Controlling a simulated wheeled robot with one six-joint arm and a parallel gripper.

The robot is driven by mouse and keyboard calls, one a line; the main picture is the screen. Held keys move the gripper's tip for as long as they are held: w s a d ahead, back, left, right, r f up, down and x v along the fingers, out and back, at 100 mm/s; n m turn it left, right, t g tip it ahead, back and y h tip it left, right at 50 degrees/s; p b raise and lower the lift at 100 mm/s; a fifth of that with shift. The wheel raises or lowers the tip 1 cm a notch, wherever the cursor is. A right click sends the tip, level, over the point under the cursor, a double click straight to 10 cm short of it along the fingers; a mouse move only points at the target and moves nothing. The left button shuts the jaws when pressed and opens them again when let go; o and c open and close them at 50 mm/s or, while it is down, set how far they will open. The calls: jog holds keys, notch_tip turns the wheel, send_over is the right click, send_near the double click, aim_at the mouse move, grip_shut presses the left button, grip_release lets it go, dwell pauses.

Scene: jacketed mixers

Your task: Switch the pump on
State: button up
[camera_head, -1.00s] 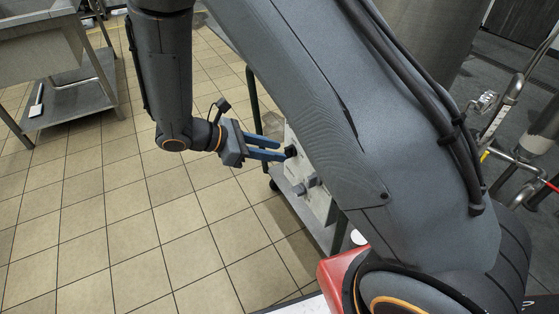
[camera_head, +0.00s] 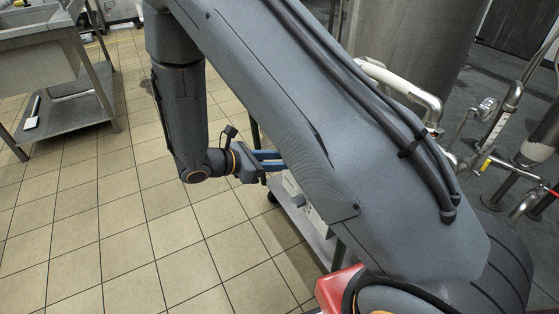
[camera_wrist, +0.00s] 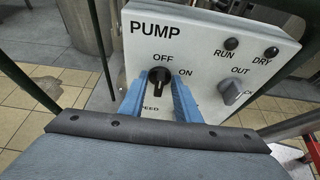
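The white pump panel (camera_wrist: 205,45) faces me in the wrist view, printed PUMP, with OFF and ON marked around a black knob (camera_wrist: 159,77). The knob's grip looks upright, towards OFF. My gripper (camera_wrist: 158,84) has its two blue fingers apart, one on each side of the knob; I cannot tell whether they touch it. In the head view my gripper (camera_head: 280,160) reaches right towards the panel, which is mostly hidden behind my arm. The lower part of the panel's text is covered by the fingers.
On the panel's right are the RUN lamp (camera_wrist: 231,44), the DRY lamp (camera_wrist: 271,52) and a grey knob (camera_wrist: 236,91) under OUT. Steel pipes (camera_head: 500,120) and a large vessel (camera_head: 425,45) stand at the right. Tiled floor (camera_head: 120,230) is open at the left.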

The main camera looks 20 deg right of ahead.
jog(key=shift+d, duration=0.1)
grip_shut()
dwell(0.3)
jog(key=shift+s+d+f+m+t+h+b, duration=0.1)
jog(key=shift+s+f+m+t+h+b, duration=0.15)
jog(key=shift+m+t+b, duration=1.15)
jog(key=shift+s+f+m+t+b, duration=0.25)
jog(key=shift+m+t+b, duration=0.55)
jog(key=shift+m, duration=1.05)
jog(key=shift+s+d+f+m+t+h+b, duration=0.15)
jog(key=shift+s+m+t+b, duration=0.2)
jog(key=shift+m+t+b, duration=0.8)
jog(key=shift+a+m, duration=0.1)
jog(key=shift+m, duration=0.6)
grip_release()
